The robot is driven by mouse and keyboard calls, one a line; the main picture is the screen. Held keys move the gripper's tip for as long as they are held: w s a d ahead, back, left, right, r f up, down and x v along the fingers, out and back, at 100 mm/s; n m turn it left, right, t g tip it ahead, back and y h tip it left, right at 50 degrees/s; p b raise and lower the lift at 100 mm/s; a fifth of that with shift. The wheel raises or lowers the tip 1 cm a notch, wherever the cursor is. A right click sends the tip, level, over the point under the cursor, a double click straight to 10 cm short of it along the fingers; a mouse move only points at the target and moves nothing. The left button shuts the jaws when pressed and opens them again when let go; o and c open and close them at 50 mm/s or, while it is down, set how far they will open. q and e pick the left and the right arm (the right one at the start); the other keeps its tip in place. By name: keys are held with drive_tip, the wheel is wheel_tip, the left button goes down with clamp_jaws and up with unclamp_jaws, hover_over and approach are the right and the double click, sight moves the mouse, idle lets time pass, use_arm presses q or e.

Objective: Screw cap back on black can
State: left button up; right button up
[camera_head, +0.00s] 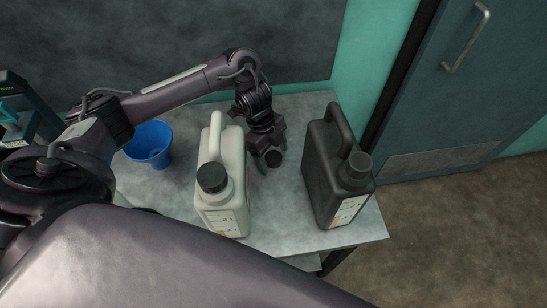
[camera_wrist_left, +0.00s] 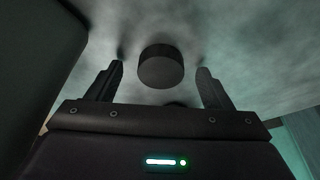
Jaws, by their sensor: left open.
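The black can (camera_head: 325,172) stands upright on the table at the right, handle at its top. A dark round piece (camera_head: 356,166) tops its spout; I cannot tell whether it is a cap or the bare neck. A loose dark cap (camera_head: 274,158) lies on the table between the black can and a white can. My left gripper (camera_head: 266,158) is at this cap, fingers pointing down. In the left wrist view the cap (camera_wrist_left: 160,68) shows between and beyond the open fingertips (camera_wrist_left: 156,80), with gaps on both sides. My right gripper is not in view.
The white can (camera_head: 231,180) with a dark cap (camera_head: 212,178) stands close left of my gripper. A dark blue door (camera_head: 460,100) is at the right.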

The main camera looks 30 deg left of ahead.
sight(272, 156)
use_arm(q)
drive_tip(key=shift+c, duration=0.4)
drive_tip(key=c, duration=1)
drive_tip(key=shift+o, duration=0.2)
drive_tip(key=shift+r, duration=0.1)
wheel_tip(272, 156, up, 20)
drive_tip(key=p, duration=0.6)
